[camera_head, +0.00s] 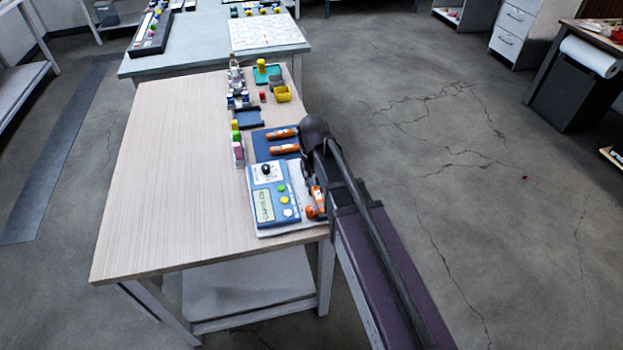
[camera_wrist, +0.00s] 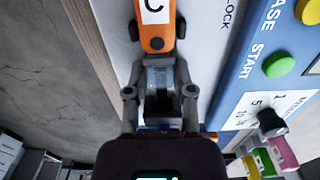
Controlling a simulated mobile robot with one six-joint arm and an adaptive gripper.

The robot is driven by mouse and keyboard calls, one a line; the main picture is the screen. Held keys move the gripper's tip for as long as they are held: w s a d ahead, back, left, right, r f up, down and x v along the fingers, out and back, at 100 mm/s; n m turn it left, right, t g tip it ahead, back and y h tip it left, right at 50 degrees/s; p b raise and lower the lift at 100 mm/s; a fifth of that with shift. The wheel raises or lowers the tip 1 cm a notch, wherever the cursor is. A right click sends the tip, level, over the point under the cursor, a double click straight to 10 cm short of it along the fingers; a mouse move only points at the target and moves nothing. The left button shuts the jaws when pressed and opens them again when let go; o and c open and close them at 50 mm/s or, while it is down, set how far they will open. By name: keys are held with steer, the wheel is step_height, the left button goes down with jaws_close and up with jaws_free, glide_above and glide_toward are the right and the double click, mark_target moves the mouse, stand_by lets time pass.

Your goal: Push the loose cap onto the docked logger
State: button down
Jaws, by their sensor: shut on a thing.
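The docked logger (camera_wrist: 155,28) is orange with a white label marked C, and shows at the top of the wrist view between small black holders. It also shows in the head view (camera_head: 313,212) at the table's front right corner. My gripper (camera_wrist: 158,72) is in line with the logger, its fingertips close to or at the logger's dark end; I cannot tell whether they touch. It is shut on a small grey piece, apparently the loose cap, mostly hidden by the fingers. In the head view my arm hides much of this spot.
A blue and white control box (camera_head: 267,207) with a dial and buttons lies beside the logger. Two orange loggers (camera_head: 284,150) lie on a blue tray (camera_head: 262,148) beyond. The table's left side (camera_head: 170,170) is clear.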

mark_target(313, 179)
steer(key=shift+c, duration=2)
jaws_free()
steer(key=shift+o, duration=1.2)
steer(key=shift+r+p, duration=0.7)
steer(key=shift+r+p, duration=2.95)
steer(key=s+d+r+m+p, duration=0.1)
steer(key=s+d+r+p, duration=0.2)
steer(key=d, duration=0.6)
steer(key=s+d+r+m+p, duration=0.2)
steer(key=s+d+r+p, duration=0.1)
steer(key=s+d, duration=0.5)
steer(key=shift+d+r+p, duration=0.35)
steer(key=shift+d, duration=0.4)
